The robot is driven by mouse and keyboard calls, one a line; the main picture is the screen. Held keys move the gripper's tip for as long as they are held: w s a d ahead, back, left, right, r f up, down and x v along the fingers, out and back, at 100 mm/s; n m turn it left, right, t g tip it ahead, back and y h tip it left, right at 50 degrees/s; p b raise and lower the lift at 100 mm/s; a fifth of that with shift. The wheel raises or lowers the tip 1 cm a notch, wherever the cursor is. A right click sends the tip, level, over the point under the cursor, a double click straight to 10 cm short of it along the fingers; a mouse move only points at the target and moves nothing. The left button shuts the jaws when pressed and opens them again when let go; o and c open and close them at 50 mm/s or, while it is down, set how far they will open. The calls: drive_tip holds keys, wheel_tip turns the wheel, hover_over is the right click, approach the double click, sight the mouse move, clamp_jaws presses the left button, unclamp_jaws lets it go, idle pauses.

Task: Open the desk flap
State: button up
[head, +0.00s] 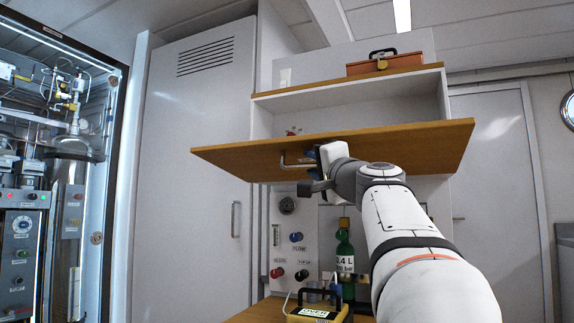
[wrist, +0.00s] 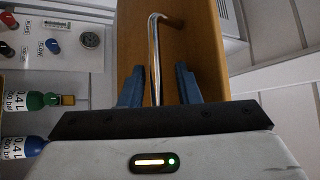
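The desk flap (head: 400,138) is a wooden board in the head view. It juts out roughly level from the cabinet, below an open white shelf. Its metal bar handle (head: 297,162) is on the underside, toward the left. My gripper (head: 314,164) is at the handle, under the flap. In the wrist view, the wooden flap (wrist: 205,60) stands behind the blue fingers of my gripper (wrist: 160,75). The handle (wrist: 154,55) runs between the fingers, with a gap visible on each side. The gripper is open around the bar and not clamped on it.
An orange-brown case (head: 390,64) stands on top of the cabinet. Below the flap are a valve panel (head: 290,240), a green gas bottle (head: 345,245) and a yellow device (head: 318,310) on a wooden surface. A tall grey locker (head: 190,150) stands left.

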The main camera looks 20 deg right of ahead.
drive_tip(key=v, duration=0.7)
drive_tip(key=shift+s, duration=0.2)
drive_tip(key=s+d+f, duration=0.3)
drive_tip(key=s+f, duration=0.3)
idle(0.9)
drive_tip(key=shift+f, duration=0.1)
